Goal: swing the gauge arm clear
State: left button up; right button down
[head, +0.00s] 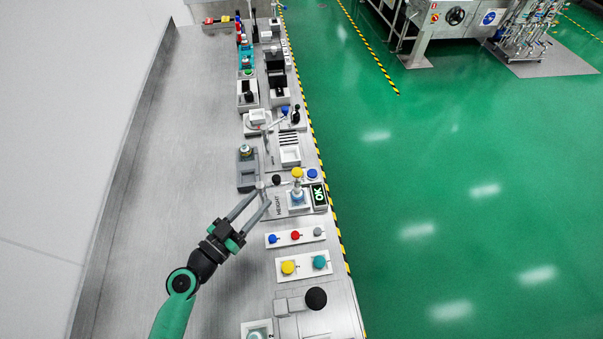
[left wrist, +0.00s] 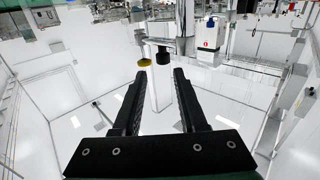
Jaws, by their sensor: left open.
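The height gauge station (head: 275,206) is marked HEIGHT and has a lit display (head: 318,195) reading OK. A black knob (head: 276,180) and a yellow-topped part (head: 297,173) stand there. The gauge arm itself is too small to make out clearly. My left gripper (head: 262,196) is open at the station's left edge, its fingertips near a small grey post top (head: 260,185). In the left wrist view, the black knob (left wrist: 163,57) and a yellow disc (left wrist: 144,64) show beyond the open fingers (left wrist: 158,72). Contact cannot be told. My right gripper is out of view.
A blue button (head: 312,174) sits right of the yellow-topped part. Nearer are a panel of small buttons (head: 295,236) and a panel with yellow and teal buttons (head: 304,265). A grey tray (head: 247,180) stands just beyond. The bench (head: 185,130) left of the stations is clear.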

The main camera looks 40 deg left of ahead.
aim_at(279, 176)
pick_arm(q)
jog(key=w, duration=0.4)
jog(key=w+p, duration=0.1)
jog(key=w, duration=0.6)
jog(key=shift+w+a+p, duration=0.3)
jog(key=shift+w+a, duration=0.05)
jog(key=shift+a, duration=0.05)
grip_shut()
jog(key=shift+r, duration=0.1)
dwell(0.7)
